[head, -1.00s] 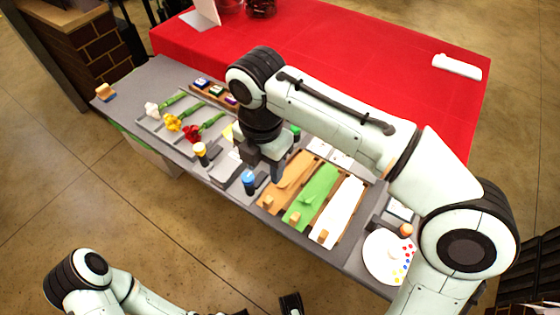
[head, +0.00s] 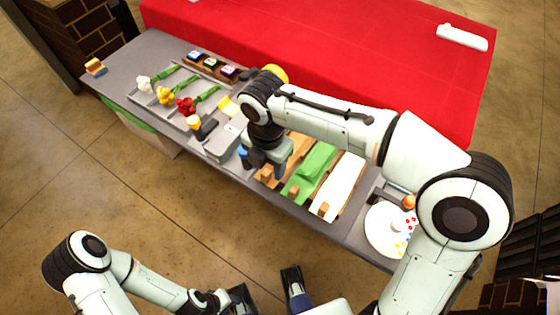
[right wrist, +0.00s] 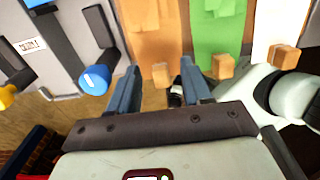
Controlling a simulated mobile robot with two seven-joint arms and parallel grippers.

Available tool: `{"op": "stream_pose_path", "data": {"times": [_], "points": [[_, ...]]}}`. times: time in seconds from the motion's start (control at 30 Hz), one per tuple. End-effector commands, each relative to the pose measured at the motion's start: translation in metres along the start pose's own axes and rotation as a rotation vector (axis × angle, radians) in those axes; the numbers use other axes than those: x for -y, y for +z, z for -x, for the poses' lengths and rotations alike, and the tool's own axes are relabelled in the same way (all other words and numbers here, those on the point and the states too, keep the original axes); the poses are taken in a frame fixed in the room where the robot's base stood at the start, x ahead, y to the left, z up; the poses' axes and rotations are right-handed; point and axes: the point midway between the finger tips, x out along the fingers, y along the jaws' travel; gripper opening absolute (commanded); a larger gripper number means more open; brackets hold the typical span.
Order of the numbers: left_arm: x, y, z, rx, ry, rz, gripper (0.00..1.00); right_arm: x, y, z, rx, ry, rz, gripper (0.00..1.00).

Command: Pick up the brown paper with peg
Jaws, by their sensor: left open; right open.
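The brown paper (head: 299,146) lies on the grey table, left of the green paper, and is partly hidden by my right arm in the head view. In the right wrist view the brown paper (right wrist: 155,28) runs away from me, with its wooden peg (right wrist: 161,75) at the near end. My right gripper (right wrist: 160,70) is open and empty, with the peg appearing between its two fingers; I cannot tell whether they touch it. The peg also shows in the head view (head: 266,174) just below the right gripper. My left gripper (head: 268,290) is open and empty, off the table's front.
Green paper (head: 312,166) and white paper (head: 342,183) with their own pegs lie to the right. A blue-capped bottle (right wrist: 95,78) stands close left of the right gripper. Flowers (head: 165,95) and a round palette (head: 388,228) lie farther off.

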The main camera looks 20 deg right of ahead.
Motion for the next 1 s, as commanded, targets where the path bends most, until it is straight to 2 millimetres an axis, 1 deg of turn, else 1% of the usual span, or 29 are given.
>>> {"op": "stream_pose_path", "data": {"times": [0.03,0.1,0.33,0.37,0.4,0.47,0.5,0.83,1.0], "points": [[0.000,-0.001,-0.002,-0.001,0.001,-0.001,0.43,0.000,0.000,-0.006,0.000,0.000,0.000,0.49],[0.000,-0.001,-0.002,-0.003,0.001,-0.001,0.43,0.000,0.000,-0.010,0.000,0.000,0.001,0.49],[0.000,-0.001,-0.002,-0.003,0.001,-0.001,0.43,0.000,0.000,-0.010,0.001,0.001,0.000,0.49],[0.000,-0.001,-0.002,-0.003,0.001,-0.001,0.43,0.000,0.000,-0.010,0.001,0.001,0.000,0.39],[0.000,-0.001,-0.002,-0.003,0.001,-0.001,0.43,0.000,0.000,-0.010,0.001,0.001,0.000,0.26],[0.000,-0.001,-0.002,-0.003,0.001,-0.001,0.43,0.000,0.000,-0.010,0.001,0.001,0.000,0.07],[0.000,-0.001,-0.002,-0.003,0.001,-0.001,0.43,0.000,0.000,-0.010,0.001,0.001,0.000,0.00],[0.000,-0.001,-0.002,-0.003,0.001,-0.001,0.43,0.000,0.000,-0.009,0.001,0.002,0.000,0.00],[-0.001,0.000,0.001,0.000,0.001,-0.001,0.43,-0.001,0.000,0.001,0.002,0.005,0.000,0.00]]}}
